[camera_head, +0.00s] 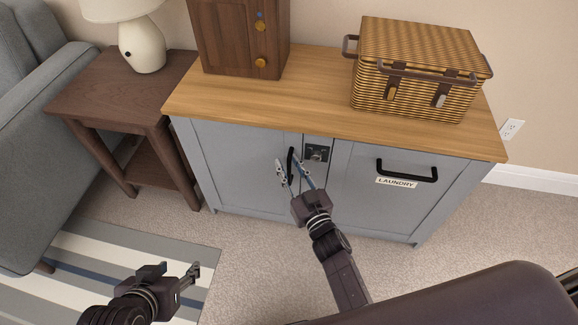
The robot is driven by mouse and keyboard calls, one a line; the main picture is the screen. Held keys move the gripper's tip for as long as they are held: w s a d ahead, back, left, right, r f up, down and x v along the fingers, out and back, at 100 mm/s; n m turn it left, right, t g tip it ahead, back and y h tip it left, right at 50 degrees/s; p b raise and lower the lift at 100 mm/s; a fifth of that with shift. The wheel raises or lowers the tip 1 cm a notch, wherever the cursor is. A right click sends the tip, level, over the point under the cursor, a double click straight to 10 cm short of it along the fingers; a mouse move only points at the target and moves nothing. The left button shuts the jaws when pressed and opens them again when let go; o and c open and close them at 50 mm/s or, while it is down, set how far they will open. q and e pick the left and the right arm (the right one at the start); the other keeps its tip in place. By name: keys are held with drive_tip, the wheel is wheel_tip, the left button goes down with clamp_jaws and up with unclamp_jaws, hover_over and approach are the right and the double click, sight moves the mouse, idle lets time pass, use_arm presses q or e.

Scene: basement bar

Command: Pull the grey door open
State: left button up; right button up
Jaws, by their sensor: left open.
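The grey door (237,165) is the left front panel of a grey cabinet with a wooden top, and it looks closed. Its black upright handle (290,160) is near the door's right edge. My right gripper (289,167) reaches up to this handle with its fingers spread, one on each side of it in the picture. I cannot tell whether they touch it. My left gripper (192,272) is open and empty, low at the left above the striped rug, away from the door.
Right of the door are a small metal latch plate (316,153) and a grey panel labelled LAUNDRY (385,200). A wicker basket (420,60) and a wooden box (240,35) stand on top. A side table (120,95) is close at left. Carpet in front is free.

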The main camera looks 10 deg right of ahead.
drive_tip(key=shift+c, duration=0.5)
clamp_jaws()
